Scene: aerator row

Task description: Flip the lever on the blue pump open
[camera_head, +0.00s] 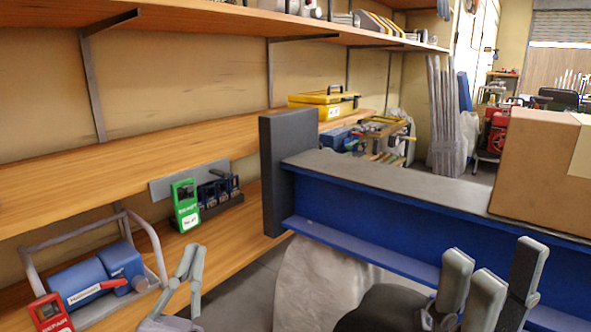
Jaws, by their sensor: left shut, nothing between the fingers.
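The blue pump (80,278) lies on the lower wooden shelf at the far left, inside a grey tubular frame. It has a white label, and a red lever (112,284) lies along its side, near level and pointing right. My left gripper (190,262) is just right of the pump's frame, fingers pointing up and close together. It is shut and empty, apart from the lever in the picture. My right gripper (492,262) is at the lower right, in front of the blue beam, its fingers spread and nothing seen between them.
A red tag (50,312) stands at the pump's left front. A green tag (186,205) and small dark blue units (218,190) stand further right on the shelf. A blue beam (400,220) with a dark end post (288,170) and cardboard box (545,170) blocks the right.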

